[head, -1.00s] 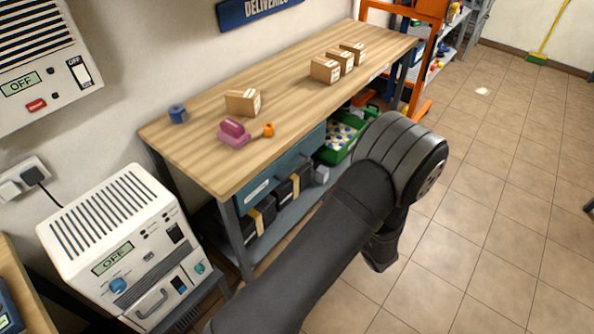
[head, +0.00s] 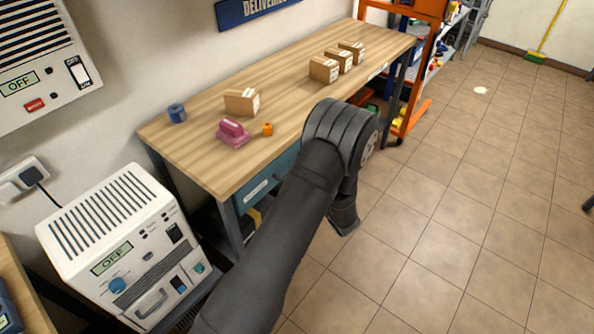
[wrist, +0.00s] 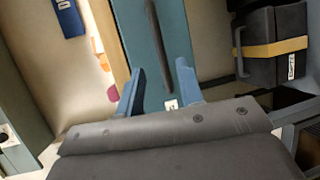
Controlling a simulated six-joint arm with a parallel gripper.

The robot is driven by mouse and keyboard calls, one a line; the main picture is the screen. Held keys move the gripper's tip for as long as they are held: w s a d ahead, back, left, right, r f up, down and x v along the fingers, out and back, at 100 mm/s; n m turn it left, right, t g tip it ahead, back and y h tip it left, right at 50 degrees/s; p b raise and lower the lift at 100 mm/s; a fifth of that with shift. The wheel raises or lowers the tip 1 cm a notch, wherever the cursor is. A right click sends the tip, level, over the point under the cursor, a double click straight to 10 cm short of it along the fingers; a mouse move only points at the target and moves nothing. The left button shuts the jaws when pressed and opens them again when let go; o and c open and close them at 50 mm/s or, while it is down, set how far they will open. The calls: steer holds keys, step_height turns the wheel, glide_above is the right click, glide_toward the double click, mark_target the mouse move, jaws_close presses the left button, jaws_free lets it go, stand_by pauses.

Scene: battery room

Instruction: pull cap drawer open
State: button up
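The teal drawer (head: 266,184) sits under the wooden bench top at its near end and looks shut. A white label (head: 257,191) shows on its front, too small to read. My arm hides the drawer's right part in the head view. In the wrist view the teal drawer front (wrist: 171,30) fills the middle, with a dark bar handle (wrist: 154,35) running along it. My gripper (wrist: 161,84) is open and empty, its two blue fingers apart and pointing at the drawer front. The handle lies ahead of the gap between them; contact cannot be told.
The bench top (head: 200,157) carries a pink object (head: 233,134), an orange piece (head: 267,129), a blue roll (head: 177,113) and several cardboard boxes. A black case (wrist: 272,45) stands beside the drawer in the wrist view.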

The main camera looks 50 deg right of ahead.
steer(key=x, duration=0.7)
jaws_close()
